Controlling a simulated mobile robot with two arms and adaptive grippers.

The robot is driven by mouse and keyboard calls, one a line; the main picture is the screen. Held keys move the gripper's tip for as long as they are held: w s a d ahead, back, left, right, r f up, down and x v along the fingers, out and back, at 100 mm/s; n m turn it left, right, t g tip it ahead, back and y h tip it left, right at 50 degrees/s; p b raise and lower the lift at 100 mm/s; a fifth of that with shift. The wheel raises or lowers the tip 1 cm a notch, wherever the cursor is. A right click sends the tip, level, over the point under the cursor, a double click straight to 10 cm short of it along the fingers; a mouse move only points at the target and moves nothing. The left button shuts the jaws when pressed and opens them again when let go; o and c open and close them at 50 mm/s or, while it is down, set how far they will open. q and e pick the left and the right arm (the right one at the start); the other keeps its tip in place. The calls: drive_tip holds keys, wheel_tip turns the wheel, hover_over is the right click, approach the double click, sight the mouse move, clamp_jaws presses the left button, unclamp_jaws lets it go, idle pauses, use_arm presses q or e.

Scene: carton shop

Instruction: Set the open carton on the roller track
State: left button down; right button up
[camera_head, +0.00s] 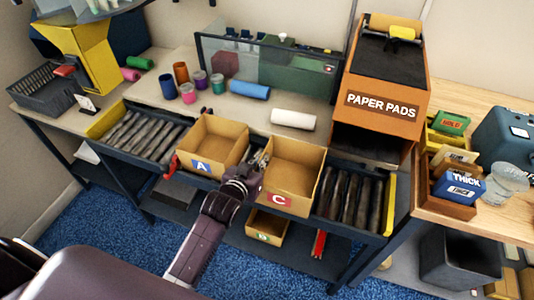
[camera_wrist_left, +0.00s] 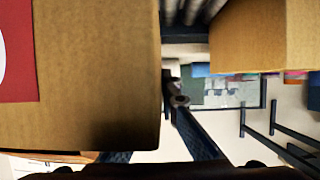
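Open carton C (camera_head: 293,172), brown with a red label, is upright at the right-middle of the roller track (camera_head: 350,203). I cannot tell whether its base touches the rollers. Open carton A (camera_head: 208,148), with a blue label, stands to its left, with a gap between them. My left gripper (camera_head: 260,160) is at carton C's left wall, in that gap. Whether its fingers are closed on the wall is unclear. In the left wrist view, carton C (camera_wrist_left: 95,75) fills the left side and carton A (camera_wrist_left: 262,35) shows at upper right. My right gripper is out of view.
Bare rollers (camera_head: 140,133) show at the track's left end. A smaller open carton (camera_head: 267,228) is on the shelf below. The orange paper pads box (camera_head: 385,85) stands behind the track's right part. A white roll (camera_head: 293,119) lies behind carton C.

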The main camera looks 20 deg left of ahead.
sight(272, 150)
use_arm(q)
drive_tip(key=w, duration=0.5)
drive_tip(key=shift+d+p, duration=0.1)
drive_tip(key=shift+p, duration=0.2)
drive_tip(key=shift+s+f, duration=0.1)
drive_tip(key=shift+f, duration=1.65)
drive_tip(key=c, duration=2.2)
unclamp_jaws()
drive_tip(key=shift+f, duration=0.1)
drive_tip(key=shift+o, duration=0.2)
drive_tip(key=shift+r, duration=0.2)
drive_tip(key=shift+s, duration=0.3)
drive_tip(key=v, duration=1.1)
drive_tip(key=shift+s+r, duration=0.15)
drive_tip(key=shift+s, duration=0.05)
